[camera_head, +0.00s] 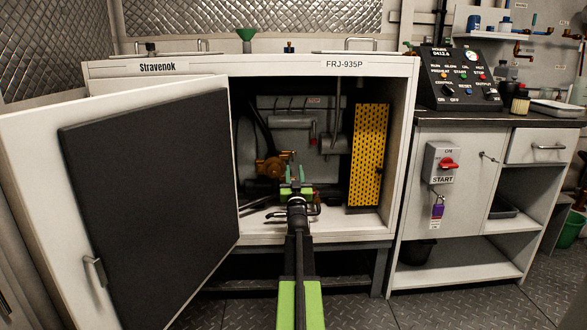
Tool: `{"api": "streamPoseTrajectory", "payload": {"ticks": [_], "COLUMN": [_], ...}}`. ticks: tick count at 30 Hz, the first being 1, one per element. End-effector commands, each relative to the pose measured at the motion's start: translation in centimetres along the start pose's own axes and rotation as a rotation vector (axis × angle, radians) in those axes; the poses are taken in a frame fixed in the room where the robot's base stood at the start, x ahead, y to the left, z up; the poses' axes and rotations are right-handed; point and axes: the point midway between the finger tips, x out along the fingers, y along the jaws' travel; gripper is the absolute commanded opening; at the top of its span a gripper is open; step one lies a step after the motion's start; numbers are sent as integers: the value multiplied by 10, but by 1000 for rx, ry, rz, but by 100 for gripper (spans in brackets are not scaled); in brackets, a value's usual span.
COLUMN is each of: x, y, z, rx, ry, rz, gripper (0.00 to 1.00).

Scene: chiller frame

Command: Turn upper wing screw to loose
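My green and black arm reaches into the open white cabinet (110,72). A yellow perforated panel (368,155) stands upright at the right inside the cabinet.
The cabinet door (150,200) stands wide open on the left.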

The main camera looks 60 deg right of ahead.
Motion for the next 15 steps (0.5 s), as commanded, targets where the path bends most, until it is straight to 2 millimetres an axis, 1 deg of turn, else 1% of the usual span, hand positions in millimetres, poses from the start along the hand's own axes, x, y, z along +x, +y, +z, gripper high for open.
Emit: {"api": "streamPoseTrajectory", "payload": {"ticks": [1,6,10,12,15], "x": [-24,-69,-92,-100,-106], "y": [0,0,0,0,0], "z": [4,3,2,2,1], "rx": [0,-1,0,0,0], "ry": [0,0,0,0,0], "rz": [0,0,0,0,0], "gripper": [32,32,32,32,32]}}
